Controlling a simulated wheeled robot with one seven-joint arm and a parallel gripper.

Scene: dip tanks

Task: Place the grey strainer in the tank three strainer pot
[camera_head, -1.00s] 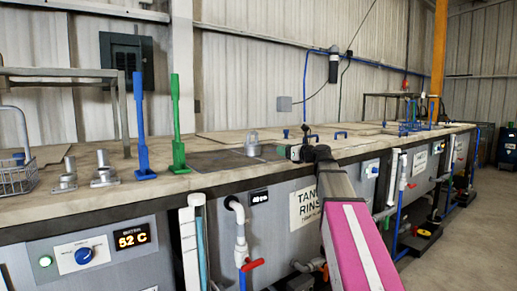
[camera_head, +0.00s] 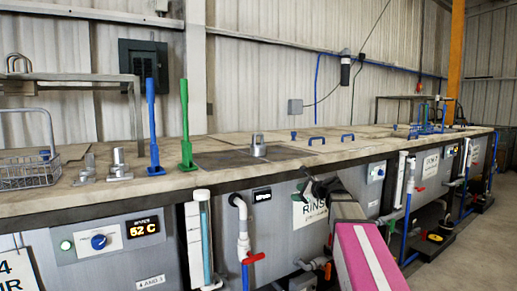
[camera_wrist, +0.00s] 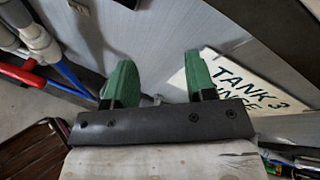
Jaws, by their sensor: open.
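A grey metal cylindrical fitting (camera_head: 258,146) stands upright on a dark plate (camera_head: 228,158) in the counter above the rinse tank. I cannot tell whether it is the pot alone or the strainer in it. Two similar grey fittings, one taller (camera_head: 119,166) and one at its left (camera_head: 88,167), stand on the counter at left. My gripper, with green fingers (camera_wrist: 158,80), is open and empty in the wrist view. It hangs before the tank front, beside the "TANK 3" sign (camera_wrist: 235,88). In the head view my wrist covers part of that sign (camera_head: 312,211), below the counter edge.
Blue (camera_head: 153,130) and green (camera_head: 186,125) upright handles stand between the left fittings and the dark plate. A wire basket (camera_head: 28,172) is at far left. Pipes with a red valve handle (camera_head: 253,259) project from the tank front. Blue lid handles (camera_head: 317,140) lie farther right.

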